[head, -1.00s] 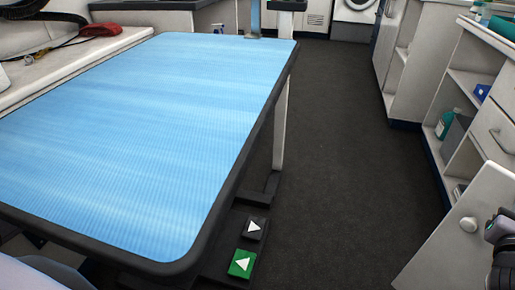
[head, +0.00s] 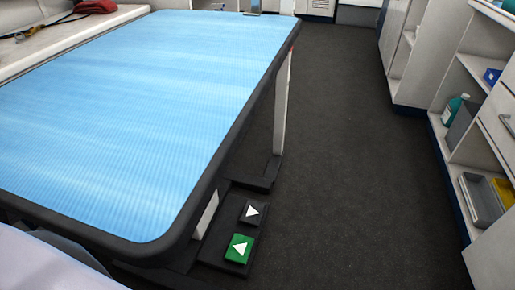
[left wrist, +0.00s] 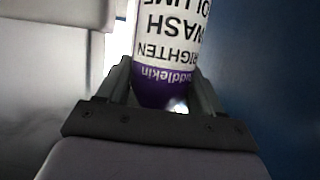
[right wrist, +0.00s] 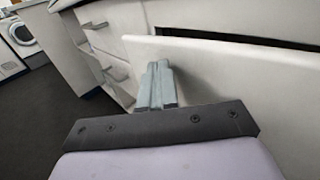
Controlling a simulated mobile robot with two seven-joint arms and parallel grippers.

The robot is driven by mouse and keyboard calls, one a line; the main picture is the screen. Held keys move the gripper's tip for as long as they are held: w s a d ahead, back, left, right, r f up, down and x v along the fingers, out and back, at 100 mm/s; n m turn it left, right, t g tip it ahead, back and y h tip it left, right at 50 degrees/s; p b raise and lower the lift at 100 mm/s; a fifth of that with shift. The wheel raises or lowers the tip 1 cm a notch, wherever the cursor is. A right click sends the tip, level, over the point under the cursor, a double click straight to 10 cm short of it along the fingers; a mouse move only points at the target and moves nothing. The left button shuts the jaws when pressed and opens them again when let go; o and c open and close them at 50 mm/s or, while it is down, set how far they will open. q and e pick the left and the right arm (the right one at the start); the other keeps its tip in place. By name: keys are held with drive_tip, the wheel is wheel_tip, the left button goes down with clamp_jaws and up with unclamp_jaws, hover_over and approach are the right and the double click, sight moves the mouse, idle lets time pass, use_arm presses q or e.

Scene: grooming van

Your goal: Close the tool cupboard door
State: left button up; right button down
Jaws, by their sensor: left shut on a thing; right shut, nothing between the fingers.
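The cupboard door (head: 494,256), a white panel, stands ajar at the lower right of the head view, mostly cut off by the frame. In the right wrist view the white panel (right wrist: 225,72), apparently this door, fills the right side, with a dark gap behind its top edge. My right gripper (right wrist: 160,84) is shut and empty, its fingertips close in front of the panel; I cannot tell whether they touch it. My left gripper (left wrist: 163,88) is shut on a purple and white bottle (left wrist: 172,38) with upside-down lettering. Neither gripper shows in the head view.
The blue-topped grooming table (head: 130,90) fills the left, with a green pedal (head: 239,249) at its foot. Dark floor (head: 335,150) lies free between table and cupboards. Open shelves hold a teal bottle (head: 453,110) and a grey tray (head: 480,200).

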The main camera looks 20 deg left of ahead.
drive_tip(key=d, duration=0.3)
drive_tip(key=w+d, duration=0.1)
drive_tip(key=d, duration=0.1)
drive_tip(key=shift+d+r+b, duration=0.2)
drive_tip(key=shift+r+b, duration=0.05)
drive_tip(key=shift+b, duration=0.15)
